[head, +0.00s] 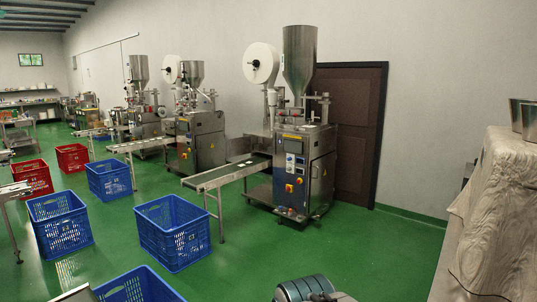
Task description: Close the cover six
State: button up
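Three teabag packing machines stand in a row along the wall. The nearest machine (292,165) has a steel hopper (299,60), a white paper roll (261,63) and a front panel with buttons. The middle machine (203,142) and the far machine (145,122) look alike. No number shows on any of them, so I cannot tell which part is cover six or whether it is open. My gripper is not in view; a rounded grey part at the bottom edge seems to be my own arm.
A conveyor (225,175) reaches left from the nearest machine. Blue crates (172,235) (60,225) and red crates (31,180) stand on the green floor at left. A cloth-covered table (498,215) is at right. Green floor (350,250) before the nearest machine is clear.

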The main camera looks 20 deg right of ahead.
aim_at(239, 146)
jog(key=z, duration=0.2)
jog(key=i, duration=0.85)
jog(key=z, duration=0.55)
jog(key=i, duration=1.85)
jog(key=z, duration=0.25)
jog(key=i, duration=1.7)
jog(key=u, duration=0.35)
jog(key=i, duration=1.85)
jog(key=u, duration=1.45)
jog(key=i, duration=1.6)
jog(key=u, duration=0.75)
